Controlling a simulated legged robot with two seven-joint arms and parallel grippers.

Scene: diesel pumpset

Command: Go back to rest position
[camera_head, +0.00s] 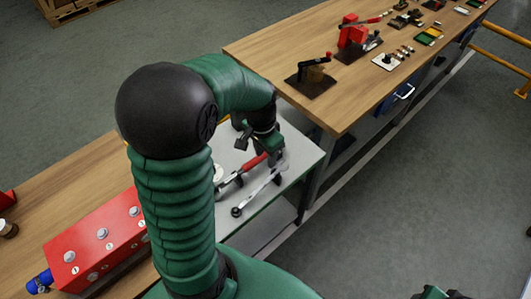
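My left arm, green with black joints, fills the middle of the head view and bends over a light grey table. My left gripper (272,158) points down just above the tools at the far end of this table. A red-handled tool (240,172) and a silver wrench (257,193) lie below and beside it. Whether its fingers touch a tool, or are open or shut, is unclear at this size. Part of what seems to be my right gripper (440,293) shows at the bottom edge, mostly cut off.
A wooden workbench (300,45) with red and black parts stands at the upper right. A red box (95,240) with several white knobs sits on the wooden table (60,190) at the left. Yellow railing (500,65) is at the far right. The floor (420,190) at the right is clear.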

